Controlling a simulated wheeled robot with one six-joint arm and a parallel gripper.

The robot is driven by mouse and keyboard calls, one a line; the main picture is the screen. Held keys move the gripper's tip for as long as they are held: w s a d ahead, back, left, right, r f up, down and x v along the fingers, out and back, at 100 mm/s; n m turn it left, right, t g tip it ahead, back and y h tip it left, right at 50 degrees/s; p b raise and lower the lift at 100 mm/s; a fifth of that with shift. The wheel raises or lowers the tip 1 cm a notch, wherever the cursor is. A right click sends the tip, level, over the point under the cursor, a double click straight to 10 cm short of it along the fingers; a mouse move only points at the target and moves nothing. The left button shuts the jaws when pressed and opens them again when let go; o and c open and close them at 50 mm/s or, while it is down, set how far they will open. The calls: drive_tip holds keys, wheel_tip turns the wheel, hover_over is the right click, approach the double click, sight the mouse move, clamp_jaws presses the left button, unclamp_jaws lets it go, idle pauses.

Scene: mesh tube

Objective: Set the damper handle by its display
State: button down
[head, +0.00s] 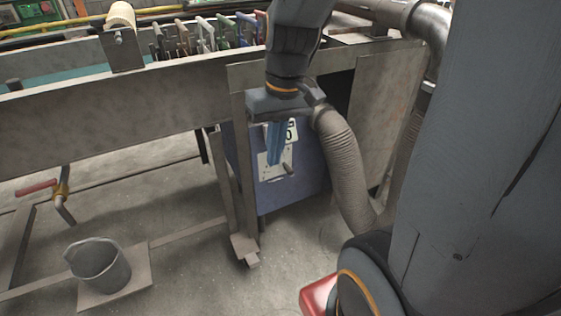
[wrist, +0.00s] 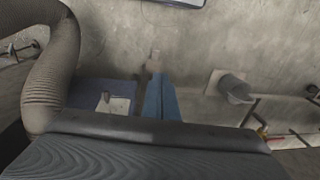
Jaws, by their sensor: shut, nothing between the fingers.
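The damper handle (head: 288,169) is a short dark grey lever sticking out of a pale plate (head: 266,168) on a blue cabinet (head: 300,192). The display (head: 292,130) above it is a white panel with dark characters. A "0" shows at its right, and my gripper hides the rest. My gripper (head: 273,160) has blue fingers, points down and is shut and empty, in front of the plate and left of the handle. The wrist view shows the fingers (wrist: 159,82) to the right of the plate and handle (wrist: 105,98), apart from them.
A ribbed grey hose (head: 345,165) runs down just right of the cabinet. A steel bench frame (head: 238,165) stands close on the left, with several coloured clamps above. A grey bucket (head: 100,267) and a red-handled valve (head: 37,187) are at the lower left. The floor between is clear.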

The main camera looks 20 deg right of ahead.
drive_tip(key=w+d+f+t+y+b, duration=0.1)
drive_tip(key=w+d+f+b, duration=0.2)
drive_tip(key=w+d+f, duration=0.6)
drive_tip(key=w+d+f+t+b, duration=0.25)
drive_tip(key=w+d+f, duration=0.25)
drive_tip(key=w+d, duration=0.7)
drive_tip(key=b, duration=0.3)
approach(291, 173)
drive_tip(key=w+f, duration=0.4)
drive_tip(key=shift+f+g, duration=0.25)
drive_tip(key=shift+g, duration=0.1)
